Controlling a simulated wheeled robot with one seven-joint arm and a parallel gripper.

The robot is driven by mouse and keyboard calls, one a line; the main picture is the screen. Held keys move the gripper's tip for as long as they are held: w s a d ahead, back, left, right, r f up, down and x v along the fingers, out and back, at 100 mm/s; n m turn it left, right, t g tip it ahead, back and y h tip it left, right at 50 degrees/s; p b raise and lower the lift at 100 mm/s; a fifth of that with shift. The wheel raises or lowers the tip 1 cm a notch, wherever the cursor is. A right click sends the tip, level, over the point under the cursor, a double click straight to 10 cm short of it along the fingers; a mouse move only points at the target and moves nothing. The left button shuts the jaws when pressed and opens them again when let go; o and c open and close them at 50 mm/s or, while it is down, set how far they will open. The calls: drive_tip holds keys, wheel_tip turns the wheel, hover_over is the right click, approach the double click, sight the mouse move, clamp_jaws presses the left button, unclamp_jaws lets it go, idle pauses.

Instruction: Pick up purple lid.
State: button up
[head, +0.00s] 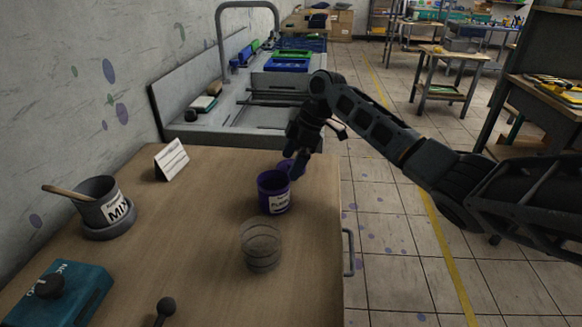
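A purple jar (274,199) with a white label stands upright on the wooden table. A small purple piece (284,165), which looks like the lid, shows just behind the jar's rim, beside my gripper's fingers. My gripper (293,167) points down at the far right edge of the jar. Its fingers partly cover the purple piece. The view is too small and dark to tell whether they touch it or are closed on it.
A clear glass jar (261,246) stands in front of the purple jar. A grey mixing pot (101,203), a white card (171,160) and a teal box (56,298) are to the left. A dark round-headed tool (166,308) lies near the front. A grey sink unit (240,118) adjoins the table's far end.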

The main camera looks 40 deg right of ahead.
drive_tip(key=c, duration=0.7)
drive_tip(key=shift+o, duration=0.2)
drive_tip(key=shift+r, duration=0.1)
